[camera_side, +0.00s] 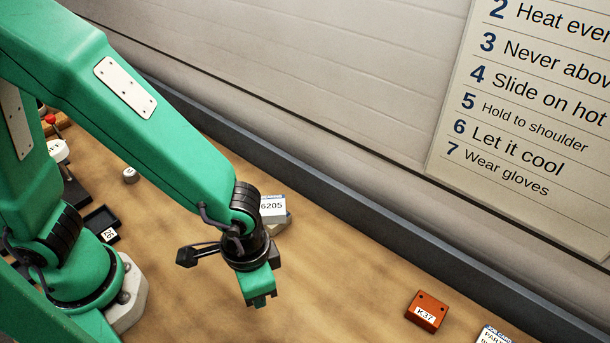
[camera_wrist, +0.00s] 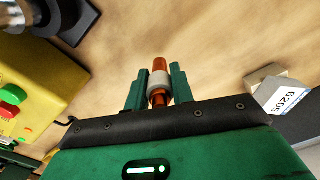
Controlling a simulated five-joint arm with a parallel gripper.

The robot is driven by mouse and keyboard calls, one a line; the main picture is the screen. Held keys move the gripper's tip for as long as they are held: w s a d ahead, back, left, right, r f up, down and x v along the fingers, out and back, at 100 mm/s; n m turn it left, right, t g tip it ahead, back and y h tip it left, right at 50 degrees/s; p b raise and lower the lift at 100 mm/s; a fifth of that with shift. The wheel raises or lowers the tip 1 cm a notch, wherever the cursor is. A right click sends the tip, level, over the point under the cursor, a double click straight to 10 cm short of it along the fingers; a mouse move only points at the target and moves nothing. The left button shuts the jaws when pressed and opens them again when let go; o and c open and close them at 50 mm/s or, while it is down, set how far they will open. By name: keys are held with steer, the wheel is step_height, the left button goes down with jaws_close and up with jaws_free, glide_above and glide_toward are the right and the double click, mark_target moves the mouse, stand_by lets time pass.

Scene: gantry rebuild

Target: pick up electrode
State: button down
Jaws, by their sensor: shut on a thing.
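The electrode (camera_wrist: 159,97) is a copper-orange piece with a pale band around its middle. In the wrist view it stands between the two green fingers of my gripper (camera_wrist: 158,88). My gripper is shut on it. In the side view my gripper (camera_side: 261,298) points down above the wooden bench, and the electrode cannot be made out there.
A pale box with a 6205 label (camera_side: 272,207) stands just behind my gripper. An orange K37 block (camera_side: 428,311) lies to the right. A black tray (camera_side: 103,219) and a small metal part (camera_side: 130,175) are left. The wrist view shows a yellow button box (camera_wrist: 38,82).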

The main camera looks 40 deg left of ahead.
steer(key=shift+r, duration=3.7)
